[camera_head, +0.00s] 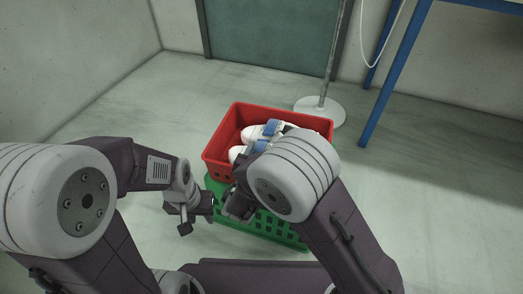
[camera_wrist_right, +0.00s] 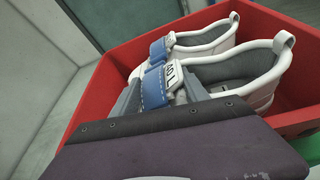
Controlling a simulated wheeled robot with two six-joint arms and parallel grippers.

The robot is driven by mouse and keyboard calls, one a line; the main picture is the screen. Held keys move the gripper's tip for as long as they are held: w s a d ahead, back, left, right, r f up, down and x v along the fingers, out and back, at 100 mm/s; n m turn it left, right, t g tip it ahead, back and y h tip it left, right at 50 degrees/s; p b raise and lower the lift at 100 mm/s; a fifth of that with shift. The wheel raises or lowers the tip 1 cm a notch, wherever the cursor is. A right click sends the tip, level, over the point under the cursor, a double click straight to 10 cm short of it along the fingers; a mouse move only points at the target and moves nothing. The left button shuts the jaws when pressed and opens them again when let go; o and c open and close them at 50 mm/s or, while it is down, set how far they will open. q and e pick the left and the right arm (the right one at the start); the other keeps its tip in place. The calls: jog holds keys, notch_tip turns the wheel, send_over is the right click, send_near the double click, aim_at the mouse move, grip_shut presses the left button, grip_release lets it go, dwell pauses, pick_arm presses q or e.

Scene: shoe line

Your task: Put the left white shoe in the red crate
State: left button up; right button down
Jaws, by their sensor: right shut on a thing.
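The red crate (camera_head: 222,143) sits on top of a green crate. Two white shoes with blue straps lie side by side in it, the far shoe (camera_head: 256,132) and the near shoe (camera_head: 237,152). My right gripper (camera_wrist_right: 158,92) is shut on the near shoe around its blue strap. In the right wrist view the near shoe (camera_wrist_right: 262,88) is within the crate walls, beside the far shoe (camera_wrist_right: 208,38); its contact with the floor is hidden. My right wrist covers part of the crate in the head view. My left gripper (camera_head: 198,214) is outside the crates, at their left; its jaws are unclear.
The green crate (camera_head: 285,232) stands on the floor under the red one. A pole with a round pale base (camera_head: 320,111) stands just behind the red crate. A blue-framed table (camera_head: 392,75) is at the back right. The floor to the right is clear.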

jog(key=shift+f, duration=0.45)
jog(key=shift+c, duration=2.4)
grip_release()
jog(key=p+v, duration=0.5)
jog(key=v, duration=0.4)
jog(key=shift+r, duration=0.1)
